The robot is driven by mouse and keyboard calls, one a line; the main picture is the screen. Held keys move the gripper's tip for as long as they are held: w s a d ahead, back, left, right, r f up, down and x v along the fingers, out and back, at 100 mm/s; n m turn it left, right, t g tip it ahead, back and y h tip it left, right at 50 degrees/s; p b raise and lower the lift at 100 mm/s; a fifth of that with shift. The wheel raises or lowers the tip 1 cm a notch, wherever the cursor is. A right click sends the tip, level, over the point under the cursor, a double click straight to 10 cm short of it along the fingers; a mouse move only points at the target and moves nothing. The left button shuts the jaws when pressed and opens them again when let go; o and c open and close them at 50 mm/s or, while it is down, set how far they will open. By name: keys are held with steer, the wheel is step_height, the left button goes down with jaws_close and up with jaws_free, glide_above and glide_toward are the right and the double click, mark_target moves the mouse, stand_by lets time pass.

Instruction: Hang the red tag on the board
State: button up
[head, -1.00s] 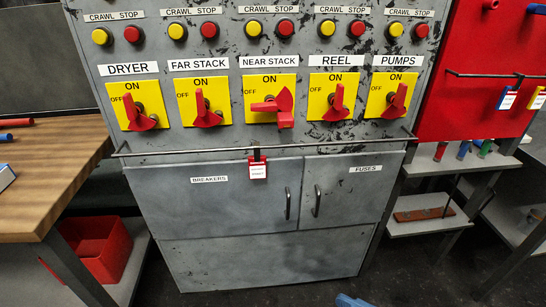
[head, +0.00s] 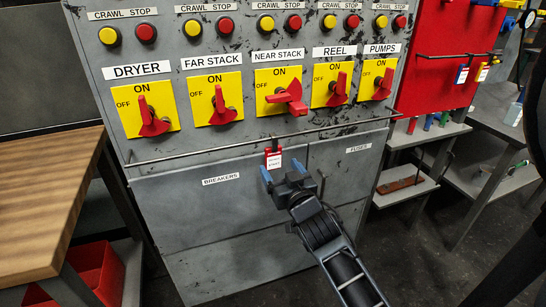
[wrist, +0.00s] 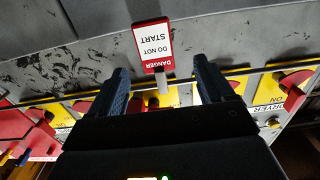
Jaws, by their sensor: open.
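The red tag (head: 273,160) has a white label and hangs from the horizontal rail (head: 225,149) across the front of the grey cabinet. In the wrist view the tag (wrist: 153,48) appears upside down and reads "DANGER DO NOT START". My gripper (head: 283,169) is open just in front of and below the tag, its two blue fingers apart. In the wrist view the tag and its grey stem show between the open fingers (wrist: 160,72), with gaps on both sides.
Several red switch handles on yellow plates stick out above the rail, including the near stack one (head: 288,97). A wooden bench (head: 45,190) stands at the left. A grey shelf (head: 405,192) and another bench are at the right.

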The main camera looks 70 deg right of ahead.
mark_target(274, 154)
steer(key=p+x, duration=0.2)
steer(key=x, duration=0.4)
steer(key=shift+s+d, duration=0.1)
steer(key=shift+d, duration=0.15)
steer(key=shift+w+d, duration=0.3)
steer(key=shift+d, duration=0.1)
steer(key=shift+c, duration=0.3)
steer(key=c, duration=1)
steer(key=shift+a+r, duration=0.1)
steer(key=shift+r, duration=0.45)
steer(key=shift+b+v, duration=1.6)
steer(key=shift+v, duration=7.35)
